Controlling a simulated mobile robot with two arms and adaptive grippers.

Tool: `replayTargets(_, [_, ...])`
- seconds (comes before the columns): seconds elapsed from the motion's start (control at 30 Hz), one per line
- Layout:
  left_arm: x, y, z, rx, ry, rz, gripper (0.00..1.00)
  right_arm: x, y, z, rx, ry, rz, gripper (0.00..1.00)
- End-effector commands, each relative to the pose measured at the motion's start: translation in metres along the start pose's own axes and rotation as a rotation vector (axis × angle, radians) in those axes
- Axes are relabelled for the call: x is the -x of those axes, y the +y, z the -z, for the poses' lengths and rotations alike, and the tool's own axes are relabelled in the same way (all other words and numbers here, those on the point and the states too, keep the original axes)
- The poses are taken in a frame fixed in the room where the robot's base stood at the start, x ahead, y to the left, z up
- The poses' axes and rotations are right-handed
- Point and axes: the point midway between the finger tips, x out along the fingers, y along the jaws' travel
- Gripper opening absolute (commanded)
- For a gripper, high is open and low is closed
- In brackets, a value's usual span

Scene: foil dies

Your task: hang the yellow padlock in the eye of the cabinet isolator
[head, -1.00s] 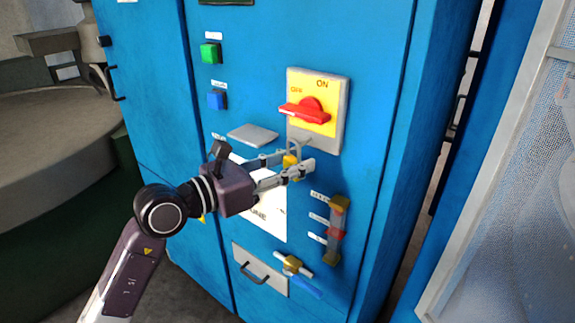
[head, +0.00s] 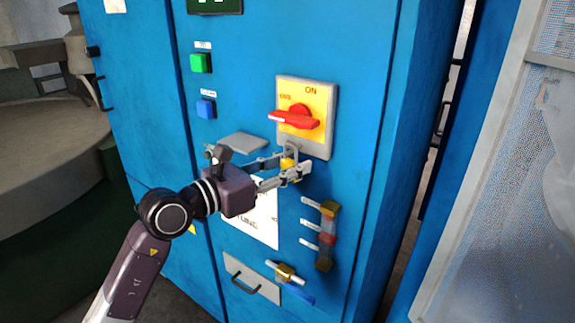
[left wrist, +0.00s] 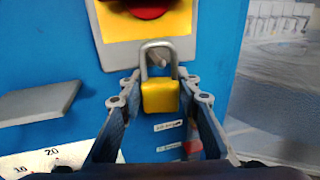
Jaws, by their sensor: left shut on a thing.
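The yellow padlock (head: 288,163) has a grey shackle pointing up. My left gripper (head: 293,170) is shut on its body, one finger on each side, as the left wrist view (left wrist: 160,97) also shows. The cabinet isolator (head: 319,104) is a yellow plate on a grey housing with a red handle (head: 294,120) pointing left, by the OFF mark. The shackle stands upright at the isolator's lower edge. A small grey piece, perhaps the eye (left wrist: 171,68), shows within the shackle loop in the wrist view. I cannot tell whether the shackle passes through it. My right gripper is not in view.
The blue cabinet (head: 365,110) carries a grey shelf (head: 237,142) left of the padlock. Green (head: 201,63) and blue (head: 206,108) buttons sit above it. A sight-glass column (head: 327,237) and a valve (head: 286,272) are below. A mesh panel (head: 500,200) stands at right.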

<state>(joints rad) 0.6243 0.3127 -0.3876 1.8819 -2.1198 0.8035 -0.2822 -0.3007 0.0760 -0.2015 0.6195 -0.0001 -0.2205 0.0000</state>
Motion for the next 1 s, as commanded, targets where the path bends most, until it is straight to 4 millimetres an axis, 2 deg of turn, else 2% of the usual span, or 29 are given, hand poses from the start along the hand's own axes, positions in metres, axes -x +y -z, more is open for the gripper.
replayTargets(0.03, [-0.002, 0.000, 0.008, 0.006, 0.016, 0.001, 0.04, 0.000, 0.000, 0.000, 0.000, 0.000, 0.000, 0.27])
replayTargets(0.37, [-0.002, -0.001, 0.009, 0.008, 0.019, 0.002, 0.04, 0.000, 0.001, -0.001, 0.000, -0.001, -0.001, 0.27])
replayTargets(0.4, [-0.002, -0.001, 0.009, 0.007, 0.017, 0.002, 0.33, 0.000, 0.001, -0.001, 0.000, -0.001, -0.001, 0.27])
replayTargets(0.57, [-0.001, 0.000, 0.007, 0.005, 0.013, 0.001, 0.50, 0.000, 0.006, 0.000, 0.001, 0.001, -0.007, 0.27])
replayTargets(0.73, [-0.001, 0.000, 0.005, 0.004, 0.010, 0.001, 0.51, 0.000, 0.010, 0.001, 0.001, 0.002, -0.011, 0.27])
replayTargets(0.87, [0.000, 0.000, 0.005, 0.004, 0.010, 0.000, 0.51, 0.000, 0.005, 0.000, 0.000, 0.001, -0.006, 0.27])
replayTargets(1.0, [0.013, 0.001, 0.005, 0.003, 0.009, -0.002, 0.51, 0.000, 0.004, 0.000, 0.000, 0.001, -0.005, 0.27])
